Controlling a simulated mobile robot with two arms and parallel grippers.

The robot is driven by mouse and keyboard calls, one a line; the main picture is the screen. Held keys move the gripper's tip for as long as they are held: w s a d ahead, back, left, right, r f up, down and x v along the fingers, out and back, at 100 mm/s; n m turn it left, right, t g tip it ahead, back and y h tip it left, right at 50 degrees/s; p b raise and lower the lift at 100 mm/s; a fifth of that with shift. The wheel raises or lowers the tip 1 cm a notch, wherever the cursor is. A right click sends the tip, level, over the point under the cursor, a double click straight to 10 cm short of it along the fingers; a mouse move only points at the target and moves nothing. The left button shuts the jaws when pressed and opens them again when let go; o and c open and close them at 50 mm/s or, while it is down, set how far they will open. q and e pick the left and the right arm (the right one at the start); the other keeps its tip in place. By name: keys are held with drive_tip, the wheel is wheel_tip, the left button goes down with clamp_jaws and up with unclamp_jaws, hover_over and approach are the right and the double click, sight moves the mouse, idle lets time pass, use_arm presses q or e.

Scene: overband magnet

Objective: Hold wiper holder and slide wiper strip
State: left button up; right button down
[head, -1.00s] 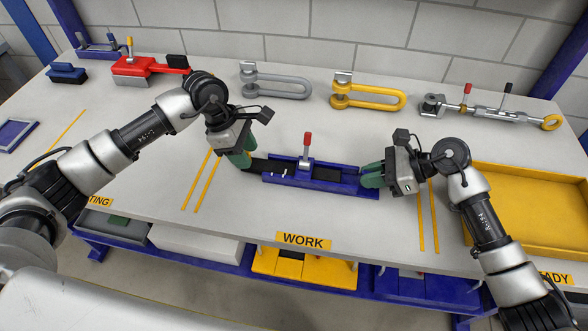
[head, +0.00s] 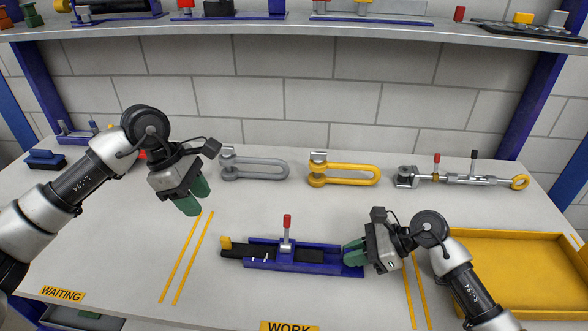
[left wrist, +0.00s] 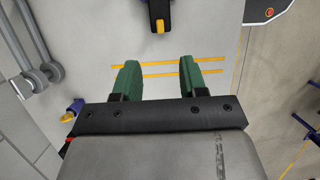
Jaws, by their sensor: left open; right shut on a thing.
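The blue wiper holder (head: 290,264) lies on the table in the head view, with a red-knobbed lever (head: 287,228) upright on it. The black wiper strip (head: 235,252) runs in the holder's channel, and its yellow-tipped end (head: 226,242) sticks out at the left. That yellow tip also shows at the top of the left wrist view (left wrist: 158,26). My right gripper (head: 354,251) is shut on the right end of the wiper holder; its fingers hide that end. My left gripper (head: 195,195) is open and empty above the table, left of the strip and apart from it.
A grey shackle (head: 255,171), a yellow shackle (head: 345,175) and a turnbuckle-like rod (head: 460,178) lie along the back. A yellow tray (head: 510,240) is at the right. A shelf (head: 290,32) runs above.

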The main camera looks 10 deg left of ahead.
use_arm(q)
wheel_tip(320, 180, up, 8)
idle(0.8)
drive_tip(key=shift+f, duration=0.1)
use_arm(e)
drive_tip(key=c, duration=1.1)
unclamp_jaws()
drive_tip(key=v, duration=1.2)
use_arm(q)
wheel_tip(320, 180, up, 3)
drive_tip(key=p, duration=0.3)
use_arm(e)
wheel_tip(320, 180, up, 8)
